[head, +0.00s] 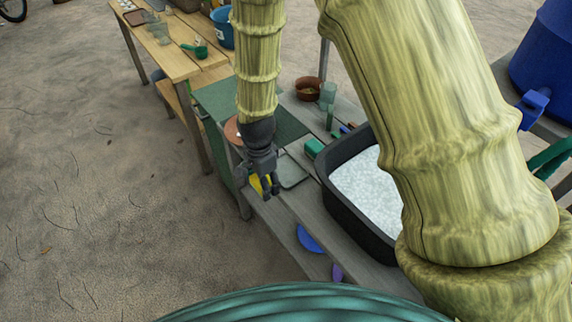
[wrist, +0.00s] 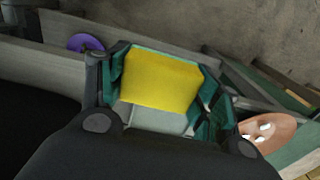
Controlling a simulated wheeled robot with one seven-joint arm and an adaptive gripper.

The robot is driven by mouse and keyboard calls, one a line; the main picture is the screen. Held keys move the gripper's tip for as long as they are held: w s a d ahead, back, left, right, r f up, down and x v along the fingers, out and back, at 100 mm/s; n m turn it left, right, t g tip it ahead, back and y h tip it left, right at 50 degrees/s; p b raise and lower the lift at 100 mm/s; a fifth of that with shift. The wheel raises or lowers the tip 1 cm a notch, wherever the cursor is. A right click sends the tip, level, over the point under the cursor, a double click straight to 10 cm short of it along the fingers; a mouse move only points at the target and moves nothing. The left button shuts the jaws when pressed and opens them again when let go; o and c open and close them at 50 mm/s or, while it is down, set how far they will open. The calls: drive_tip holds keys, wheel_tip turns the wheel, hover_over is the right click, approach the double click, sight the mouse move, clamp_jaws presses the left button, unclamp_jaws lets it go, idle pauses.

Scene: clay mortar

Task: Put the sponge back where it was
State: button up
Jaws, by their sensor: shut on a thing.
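A yellow sponge (head: 257,183) is held between the fingers of my gripper (head: 268,188), near the front edge of the grey wooden bench (head: 290,214). In the wrist view the sponge (wrist: 160,80) spans the gap between the two green-padded fingers of my gripper (wrist: 165,88). A flat pale grey-green dish (head: 292,170) lies on the bench just right of the gripper. A pale surface (wrist: 150,118), perhaps this dish, shows beyond the sponge in the wrist view. I cannot tell the sponge's height above the bench.
A black basin (head: 338,196) of white suds stands right of the gripper, with a green block (head: 314,147) at its rim. A terracotta plate (wrist: 270,132) with white pieces lies nearby.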

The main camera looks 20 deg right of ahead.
drive_tip(key=p, duration=0.2)
hover_over(286, 171)
drive_tip(key=shift+d+f, duration=0.1)
drive_tip(key=shift+f, duration=0.5)
drive_tip(key=shift+f+p, duration=0.65)
drive_tip(key=shift+f, duration=1.1)
drive_tip(key=shift+f, duration=0.15)
drive_tip(key=o, duration=1.1)
drive_tip(key=shift+r+b, duration=1.15)
drive_tip(key=shift+r, duration=5)
